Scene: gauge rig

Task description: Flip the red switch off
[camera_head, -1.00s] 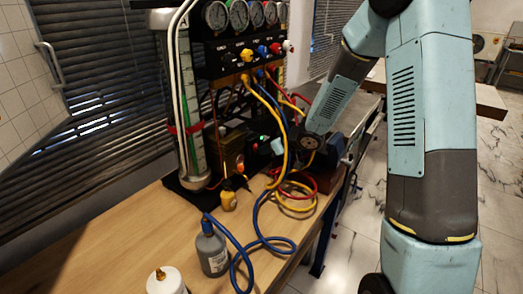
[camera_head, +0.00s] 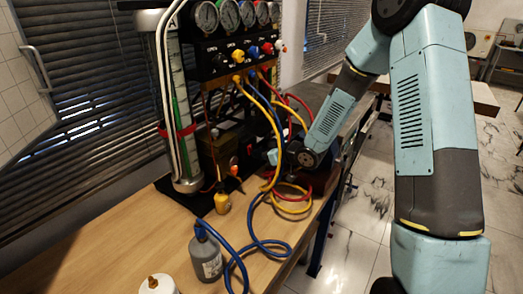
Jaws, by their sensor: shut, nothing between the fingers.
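The dark box (camera_head: 222,145) of the gauge rig stands on the wooden table beside a tall clear column. A small red-orange spot (camera_head: 234,160) shows low on its front; I cannot tell whether it is a lamp or the red switch. I cannot clearly make out the switch or its position. My gripper (camera_head: 272,157) is at the right of the box, behind the yellow and blue hoses. It is shut and empty. Its fingertips are largely hidden, so contact with the rig cannot be told.
Yellow, blue and red hoses (camera_head: 268,248) hang from the valve panel (camera_head: 235,55) and coil on the table (camera_head: 130,255). A grey bottle (camera_head: 205,255), a white canister (camera_head: 158,285) and a yellow-bodied tool (camera_head: 223,202) stand nearby. The table's front left is clear.

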